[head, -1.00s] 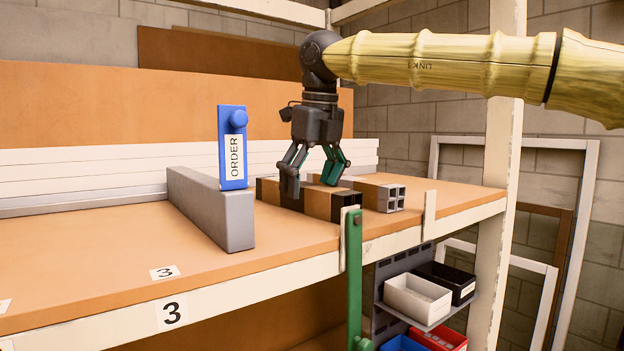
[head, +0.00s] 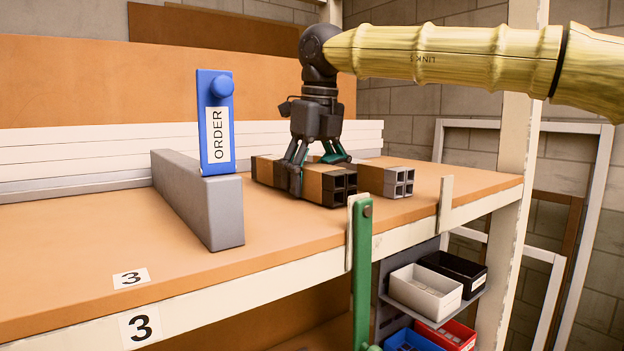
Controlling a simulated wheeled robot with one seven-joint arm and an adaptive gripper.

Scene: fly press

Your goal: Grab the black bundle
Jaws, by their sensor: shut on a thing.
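The black bundle (head: 338,188) lies on the tan shelf, a block of dark square tubes with brown wrapping around its middle. My gripper (head: 315,178) points down over it from above, its fingers shut on the bundle's sides. The near finger covers part of the bundle's side, and the far finger is partly hidden behind it. The bundle appears to rest on the shelf; I cannot see a gap under it.
A grey bundle (head: 398,182) of square tubes lies close on the right. A grey block (head: 205,205) with a blue ORDER tag (head: 215,120) stands to the left. A green lever (head: 362,265) and pale upright tabs (head: 445,204) line the shelf's front edge. Bins (head: 425,292) hang below.

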